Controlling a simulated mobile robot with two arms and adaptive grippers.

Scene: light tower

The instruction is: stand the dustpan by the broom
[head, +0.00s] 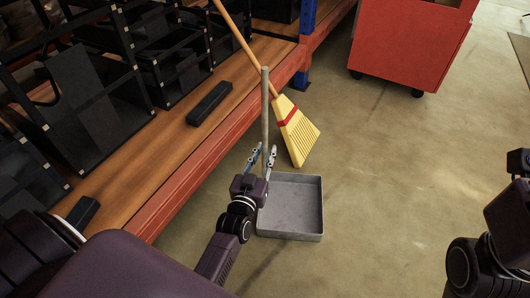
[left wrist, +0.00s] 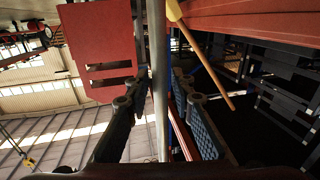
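The grey dustpan (head: 291,207) rests flat on the floor, its long handle (head: 265,103) pointing up. The broom (head: 297,132), with yellow bristles, a red band and a wooden stick, leans against the shelf just behind the dustpan. My left gripper (head: 263,156) is around the lower handle with a finger on each side. In the left wrist view the handle (left wrist: 157,70) runs between the open fingers (left wrist: 158,110), with gaps on both sides. The broom stick (left wrist: 205,62) shows to its right. Of my right arm only dark links show at the right edge; its gripper is out of view.
A wooden shelf with an orange edge (head: 205,165) runs along the left, with black racks and a black block (head: 210,103) on it. A blue post (head: 306,35) stands behind the broom. A red wheeled cabinet (head: 410,45) is at the back.

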